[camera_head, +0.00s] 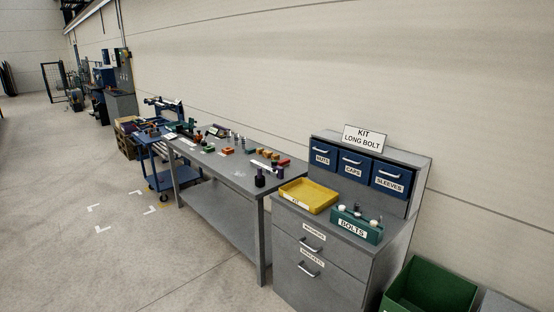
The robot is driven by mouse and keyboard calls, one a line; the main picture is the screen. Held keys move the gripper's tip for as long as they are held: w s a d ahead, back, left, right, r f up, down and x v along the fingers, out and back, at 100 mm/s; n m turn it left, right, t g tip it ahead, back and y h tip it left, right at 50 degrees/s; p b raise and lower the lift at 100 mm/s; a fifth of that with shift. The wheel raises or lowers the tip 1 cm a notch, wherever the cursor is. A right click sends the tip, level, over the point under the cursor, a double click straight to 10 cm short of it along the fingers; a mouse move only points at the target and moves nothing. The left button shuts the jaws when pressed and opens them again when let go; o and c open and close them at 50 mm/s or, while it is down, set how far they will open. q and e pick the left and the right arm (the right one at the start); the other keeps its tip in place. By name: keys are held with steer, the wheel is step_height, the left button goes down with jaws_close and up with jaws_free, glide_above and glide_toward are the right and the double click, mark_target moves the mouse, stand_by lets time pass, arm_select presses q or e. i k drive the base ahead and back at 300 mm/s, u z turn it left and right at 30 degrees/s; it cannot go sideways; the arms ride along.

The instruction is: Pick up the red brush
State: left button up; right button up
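No gripper or arm of mine shows in the head view. The long grey workbench (217,172) stands against the wall in the middle of the view with many small items on it. A small red item (284,162) lies near its right back part, and orange items (227,151) lie near its middle. They are too small for me to tell whether any of them is the red brush.
A grey cabinet (322,270) stands right of the bench, bearing a yellow tray (309,196) and a green bolts holder (358,227). A green bin (432,290) is at the lower right. A blue cart (158,180) stands left of the bench. The floor at left is clear.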

mark_target(285, 162)
steer(key=z, duration=0.05)
steer(key=i, duration=2.2)
steer(key=u, duration=1.2)
steer(key=i, duration=3.9)
steer(key=z, duration=2.3)
